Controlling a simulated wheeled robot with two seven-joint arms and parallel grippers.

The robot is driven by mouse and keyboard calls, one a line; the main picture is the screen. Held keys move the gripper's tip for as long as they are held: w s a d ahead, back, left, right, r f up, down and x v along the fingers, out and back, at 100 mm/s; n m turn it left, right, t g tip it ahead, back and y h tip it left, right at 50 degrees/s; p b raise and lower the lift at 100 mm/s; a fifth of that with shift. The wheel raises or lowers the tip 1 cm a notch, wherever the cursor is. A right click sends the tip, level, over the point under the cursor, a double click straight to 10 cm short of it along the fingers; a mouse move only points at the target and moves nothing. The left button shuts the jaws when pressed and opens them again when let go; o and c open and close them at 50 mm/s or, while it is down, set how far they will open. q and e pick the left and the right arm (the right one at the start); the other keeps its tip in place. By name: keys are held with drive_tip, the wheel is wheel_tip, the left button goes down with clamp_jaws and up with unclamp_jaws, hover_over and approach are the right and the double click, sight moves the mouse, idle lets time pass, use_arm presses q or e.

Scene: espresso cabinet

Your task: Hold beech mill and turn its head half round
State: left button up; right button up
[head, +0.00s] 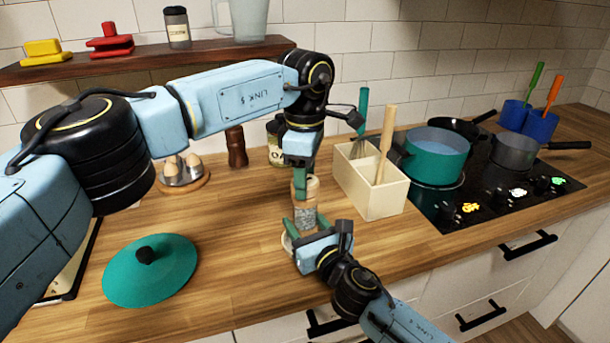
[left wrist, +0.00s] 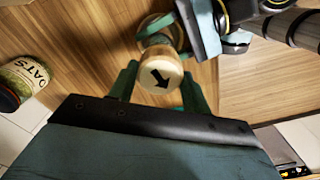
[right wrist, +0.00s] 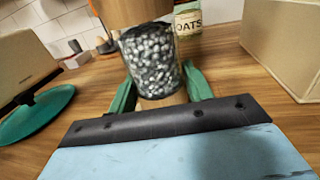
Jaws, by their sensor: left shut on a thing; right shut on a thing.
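The beech mill (head: 312,187) stands upright on the counter, with a pale wooden head and a clear section of dark and pale peppercorns (right wrist: 152,62). My left gripper (head: 299,183) reaches down from above and is shut on the head. In the left wrist view the head (left wrist: 160,72) sits between the green fingers, and a black arrow on its top points down and slightly right. My right gripper (head: 298,235) comes from the front and is shut on the mill's lower part, its fingers (right wrist: 160,95) on either side. The mill's foot is partly hidden.
A cream utensil box (head: 372,192) stands close to the right, with a teal pot (head: 436,160) on the hob beyond. An oats jar (head: 274,150), a dark wooden mill (head: 236,148) and an egg stand (head: 184,176) are behind. A teal lid (head: 150,275) lies at front left.

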use_arm(q)
drive_tip(key=shift+r+m, duration=0.1)
drive_tip(key=shift+m, duration=1)
use_arm(e)
drive_tip(key=shift+f, duration=0.1)
use_arm(q)
drive_tip(key=shift+d, duration=0.1)
drive_tip(key=o, duration=1)
wheel_tip(320, 180, up, 12)
use_arm(e)
drive_tip(key=o, duration=1.4)
drive_tip(key=shift+c, duration=0.2)
